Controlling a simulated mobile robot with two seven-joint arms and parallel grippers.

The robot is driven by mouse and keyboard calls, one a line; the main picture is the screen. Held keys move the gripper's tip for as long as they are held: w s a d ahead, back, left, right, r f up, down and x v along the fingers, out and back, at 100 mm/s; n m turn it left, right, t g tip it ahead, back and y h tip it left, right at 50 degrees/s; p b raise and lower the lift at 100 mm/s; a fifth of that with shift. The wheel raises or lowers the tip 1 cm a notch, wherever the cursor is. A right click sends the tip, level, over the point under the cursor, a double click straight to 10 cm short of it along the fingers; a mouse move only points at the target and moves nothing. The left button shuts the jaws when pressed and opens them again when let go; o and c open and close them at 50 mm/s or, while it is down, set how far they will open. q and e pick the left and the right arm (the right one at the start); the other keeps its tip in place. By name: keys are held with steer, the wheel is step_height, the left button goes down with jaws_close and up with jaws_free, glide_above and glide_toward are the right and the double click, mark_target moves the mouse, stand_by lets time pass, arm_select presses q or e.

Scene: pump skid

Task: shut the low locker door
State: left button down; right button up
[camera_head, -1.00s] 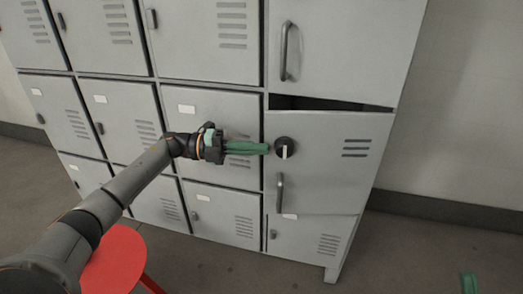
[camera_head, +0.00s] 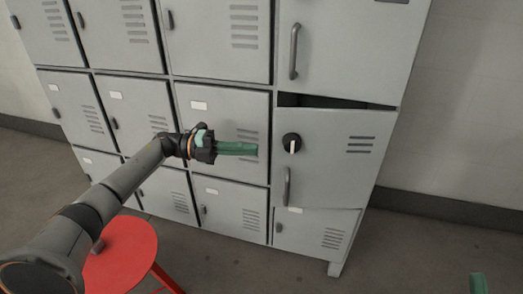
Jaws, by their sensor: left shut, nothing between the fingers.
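The low locker door (camera_head: 330,175) is the grey door in the right column, with a black round knob (camera_head: 291,143), a bar handle and vent slots. It stands ajar; a dark gap shows along its top edge. My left gripper (camera_head: 252,149) has green fingers, shut and empty. It points right, in front of the neighbouring middle door, with its tips a short way left of the knob and apart from it. Only a green tip of my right gripper (camera_head: 478,284) shows at the bottom right; its jaw state cannot be seen.
The grey locker bank (camera_head: 222,85) has several other doors, which look shut. A red round stool (camera_head: 122,255) stands on the floor in front, below my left arm. The floor to the right of the lockers is clear.

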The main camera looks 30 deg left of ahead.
arm_select(q)
steer(key=a, duration=0.5)
steer(key=s+d+f+n+t+y+p, duration=0.1)
steer(key=d+f+n+t+p, duration=0.15)
steer(key=d, duration=0.25)
steer(key=s+d+f+n+t+y+p, duration=0.1)
steer(key=s+d+f+t+y+p, duration=0.15)
steer(key=d, duration=0.35)
steer(key=s+a+n+t+y+p, duration=0.1)
steer(key=s+n+t+y+p, duration=0.1)
steer(key=s+n+t+y, duration=0.35)
steer(key=g+y+b, duration=0.1)
steer(key=y+b, duration=0.1)
glide_toward(282, 156)
steer(key=w+d, duration=0.2)
steer(key=d, duration=0.2)
steer(key=w, duration=0.1)
steer(key=w+a, duration=0.1)
steer(key=shift+w+a+r+n+b, duration=0.1)
steer(key=shift+w+a+n+b, duration=0.2)
steer(key=shift+a, duration=0.05)
steer(key=shift+w+a, duration=0.3)
steer(key=shift+w, duration=0.2)
arm_select(e)
steer(key=shift+n, duration=0.5)
steer(key=shift+d+r, duration=0.2)
steer(key=shift+r, duration=2.05)
